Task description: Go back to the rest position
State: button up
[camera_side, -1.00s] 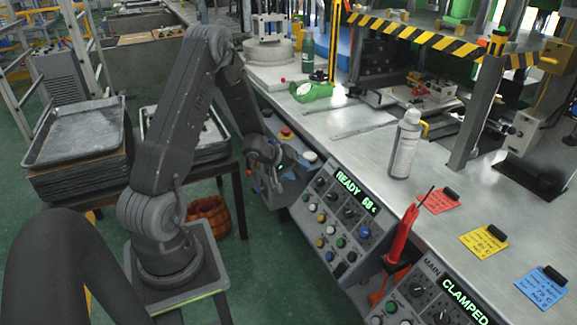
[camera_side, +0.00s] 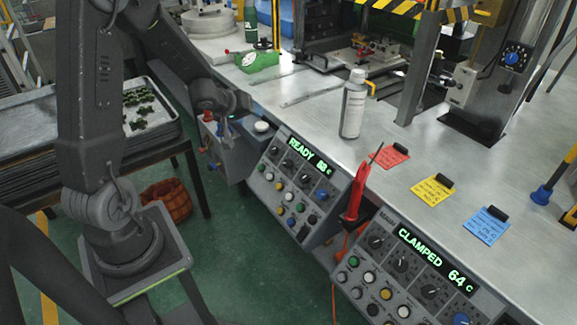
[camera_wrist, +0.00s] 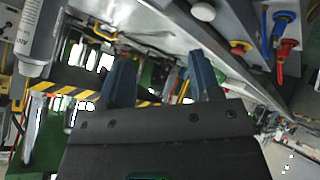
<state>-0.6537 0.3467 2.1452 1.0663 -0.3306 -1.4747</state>
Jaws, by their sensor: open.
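My gripper (camera_side: 240,102) is at the end of my raised arm, near the small control box at the left end of the bench front in the side view. In the wrist view its two dark blue fingers (camera_wrist: 160,65) stand well apart with nothing between them, so it is open and empty. The side view shows it small and dark, with its fingers hard to make out.
Control panels (camera_side: 290,180) line the bench front. A red tool (camera_side: 356,192) hangs between them. A tray (camera_side: 172,135) with green pieces stands left.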

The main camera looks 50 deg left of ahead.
jog(key=s+d+r+m+g+y, duration=0.15)
jog(key=s+d+r+m, duration=0.25)
jog(key=d+r, duration=0.75)
jog(key=s+d+r+m+g+h, duration=0.1)
jog(key=s+d+r+m+h, duration=0.1)
jog(key=s+d, duration=0.5)
jog(key=s+d+r+m+g+h, duration=0.1)
jog(key=s+d+r+m+h, duration=0.1)
jog(key=s+d+m, duration=0.3)
jog(key=s+d, duration=0.2)
jog(key=shift+s+d, duration=0.15)
jog(key=shift+s, duration=0.25)
